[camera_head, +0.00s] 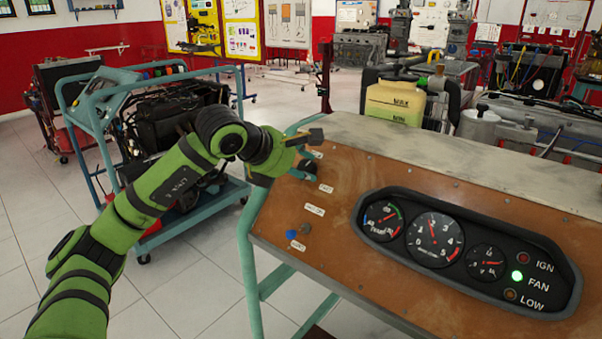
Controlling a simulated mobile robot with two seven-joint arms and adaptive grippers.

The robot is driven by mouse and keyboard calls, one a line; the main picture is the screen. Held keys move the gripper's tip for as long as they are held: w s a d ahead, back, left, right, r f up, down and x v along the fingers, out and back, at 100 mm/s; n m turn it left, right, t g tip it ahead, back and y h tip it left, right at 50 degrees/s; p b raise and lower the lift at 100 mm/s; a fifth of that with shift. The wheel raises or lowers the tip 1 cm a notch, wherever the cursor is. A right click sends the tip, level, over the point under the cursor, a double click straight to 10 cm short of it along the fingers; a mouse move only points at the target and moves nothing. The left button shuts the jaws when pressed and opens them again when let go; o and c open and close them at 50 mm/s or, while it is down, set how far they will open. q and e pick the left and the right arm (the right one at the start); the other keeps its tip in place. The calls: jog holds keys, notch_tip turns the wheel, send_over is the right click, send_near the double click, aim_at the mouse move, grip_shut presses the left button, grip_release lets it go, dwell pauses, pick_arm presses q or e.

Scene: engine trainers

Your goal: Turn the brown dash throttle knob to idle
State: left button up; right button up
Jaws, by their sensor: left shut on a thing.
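The brown dash panel (353,282) slopes toward me on a teal frame, with a gauge cluster (434,240) at its right. My green left arm reaches in from the left to the panel's upper left corner. My left gripper (306,152) is there, its dark fingers shut on a small part at the panel face, where the throttle knob appears to be. The knob itself is mostly hidden by the fingers, so its setting cannot be read. A white label (326,188) sits just below. My right gripper is not in view.
A blue knob (291,234) and a small brownish knob (305,228) sit lower on the panel's left side. The green FAN lamp (517,275) is lit. A yellow tank (396,102) stands behind the panel. An engine on a teal cart (187,222) stands left, beside my arm.

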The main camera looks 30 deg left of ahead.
pick_arm(q)
jog(key=shift+f+n+b, duration=0.15)
jog(key=shift+n+b, duration=0.2)
jog(key=shift+n, duration=0.65)
jog(key=n+b, duration=0.1)
jog(key=n, duration=0.2)
jog(key=shift+d+y, duration=0.1)
jog(key=shift+y, duration=0.2)
jog(key=shift+n, duration=0.6)
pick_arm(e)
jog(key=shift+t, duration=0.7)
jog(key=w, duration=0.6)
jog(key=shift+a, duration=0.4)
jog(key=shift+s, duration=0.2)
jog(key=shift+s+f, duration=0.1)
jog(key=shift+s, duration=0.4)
pick_arm(q)
jog(key=o, duration=1.1)
jog(key=shift+s, duration=0.1)
jog(key=shift+o, duration=0.2)
